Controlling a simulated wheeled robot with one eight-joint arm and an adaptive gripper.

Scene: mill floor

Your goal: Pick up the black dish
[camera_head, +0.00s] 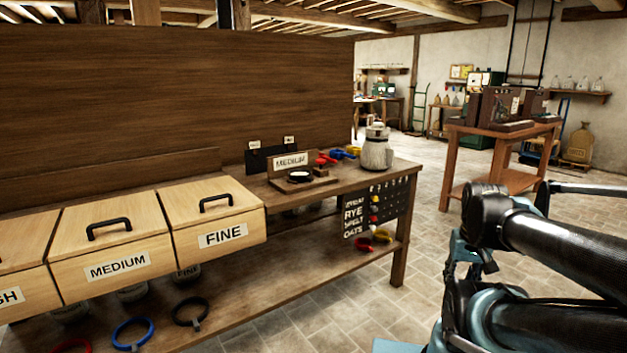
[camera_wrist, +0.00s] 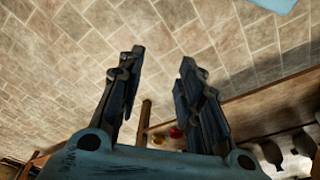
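The black dish (camera_head: 300,177) is small and round, with something pale in it. It sits on a low wooden stand (camera_head: 318,184) on the bench top, in front of an upright MEDIUM sign (camera_head: 291,161). My gripper (camera_wrist: 162,58) shows in the wrist view with its two dark fingers apart and nothing between them, over the stone floor. In the head view my arm is at the lower right, well apart from the dish. The dish is not visible in the wrist view.
A grey metal jug (camera_head: 376,152) stands right of the dish. Red and blue scoop-like items (camera_head: 340,154) lie behind it. Wooden bins (camera_head: 215,222) labelled MEDIUM and FINE fill the bench's left part. Coloured rings (camera_head: 133,333) lie on the lower shelf. Floor right of the bench is clear.

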